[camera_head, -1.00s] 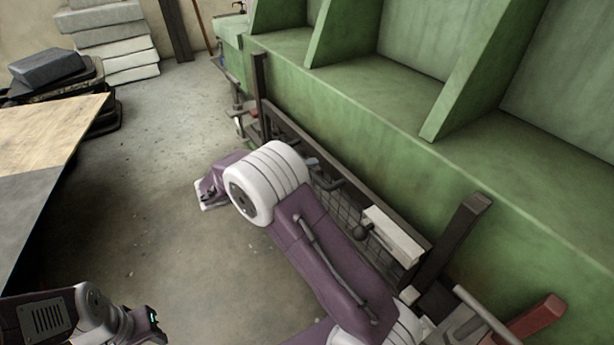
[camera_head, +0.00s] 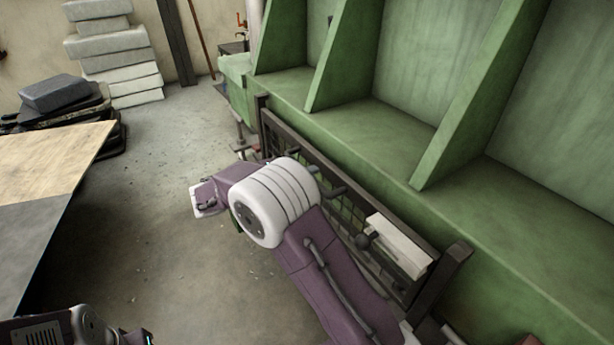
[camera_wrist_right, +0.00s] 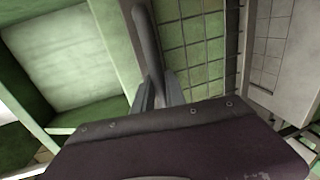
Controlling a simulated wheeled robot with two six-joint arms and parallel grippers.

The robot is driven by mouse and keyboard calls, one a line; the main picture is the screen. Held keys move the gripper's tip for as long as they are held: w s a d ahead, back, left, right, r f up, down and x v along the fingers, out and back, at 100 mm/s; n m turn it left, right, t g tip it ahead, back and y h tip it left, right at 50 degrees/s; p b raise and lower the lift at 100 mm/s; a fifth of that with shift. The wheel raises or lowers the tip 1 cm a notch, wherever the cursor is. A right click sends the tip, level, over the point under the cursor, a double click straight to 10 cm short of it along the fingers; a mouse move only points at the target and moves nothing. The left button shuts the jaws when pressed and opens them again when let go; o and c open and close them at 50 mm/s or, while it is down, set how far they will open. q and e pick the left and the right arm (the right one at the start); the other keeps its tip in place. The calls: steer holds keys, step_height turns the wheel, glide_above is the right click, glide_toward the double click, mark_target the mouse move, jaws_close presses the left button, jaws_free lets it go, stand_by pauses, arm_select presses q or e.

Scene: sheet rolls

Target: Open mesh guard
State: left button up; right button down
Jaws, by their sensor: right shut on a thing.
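The mesh guard (camera_head: 343,209) is a dark-framed wire panel along the front of the green machine, between two dark upright posts. Its top rail stands a little below the post tops. Only part of my left arm shows, at the lower left.
The green machine (camera_head: 385,130) with deep bays fills the right side. A worktable (camera_head: 45,165) is at the left. Grey blocks (camera_head: 110,55) and dark stacked items (camera_head: 65,105) stand at the back. The floor (camera_head: 150,220) between table and machine is clear.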

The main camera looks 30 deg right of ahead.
steer(key=c, duration=1.4)
jaws_free()
steer(key=shift+o, duration=0.2)
steer(key=shift+a, duration=0.1)
steer(key=v, duration=0.9)
